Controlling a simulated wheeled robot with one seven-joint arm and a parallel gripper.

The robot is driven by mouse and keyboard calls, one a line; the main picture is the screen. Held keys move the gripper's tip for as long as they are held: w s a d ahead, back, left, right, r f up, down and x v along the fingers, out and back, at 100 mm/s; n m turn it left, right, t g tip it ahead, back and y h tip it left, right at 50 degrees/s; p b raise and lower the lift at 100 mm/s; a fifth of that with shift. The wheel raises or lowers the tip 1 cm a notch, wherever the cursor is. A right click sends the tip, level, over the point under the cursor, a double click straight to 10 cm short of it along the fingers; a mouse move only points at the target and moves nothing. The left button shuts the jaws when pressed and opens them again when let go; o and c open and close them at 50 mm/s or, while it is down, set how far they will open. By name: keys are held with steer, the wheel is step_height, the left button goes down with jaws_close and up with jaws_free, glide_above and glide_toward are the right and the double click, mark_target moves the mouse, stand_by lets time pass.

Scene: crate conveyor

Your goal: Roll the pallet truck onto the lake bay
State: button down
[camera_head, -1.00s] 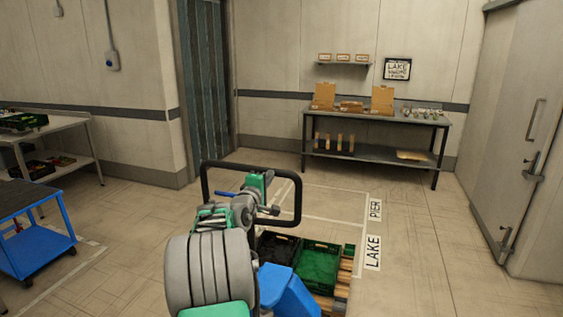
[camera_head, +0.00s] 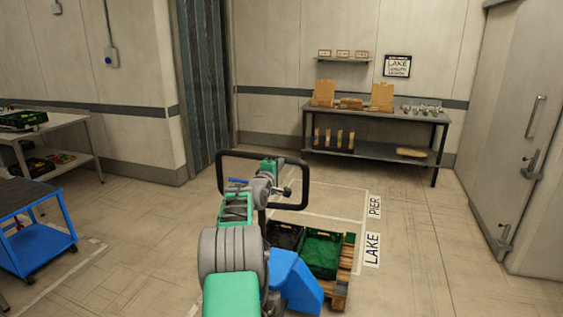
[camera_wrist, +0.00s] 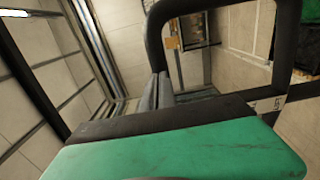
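The pallet truck shows a blue body (camera_head: 297,284) and a black loop handle (camera_head: 304,182), partly behind my arm. It carries a wooden pallet (camera_head: 342,292) with a dark crate (camera_head: 284,236) and a green crate (camera_head: 323,252). The handle also fills the top of the wrist view (camera_wrist: 153,38). My gripper (camera_head: 270,180) is at the handle, overlapping it in the head view.
The "PIER" label (camera_head: 375,206) lies just beyond. A grey workbench (camera_head: 380,113) stands at the back wall. A blue cart (camera_head: 40,247) and a table (camera_head: 72,124) stand at left. A closed door (camera_head: 513,130) is at right. The floor right of the labels is clear.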

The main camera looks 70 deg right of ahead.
steer(key=shift+w+d, duration=0.15)
steer(key=shift+d, duration=1.1)
steer(key=shift+f, duration=0.15)
steer(key=a+b, duration=0.6)
steer(key=a, duration=0.4)
steer(key=shift+s, duration=0.45)
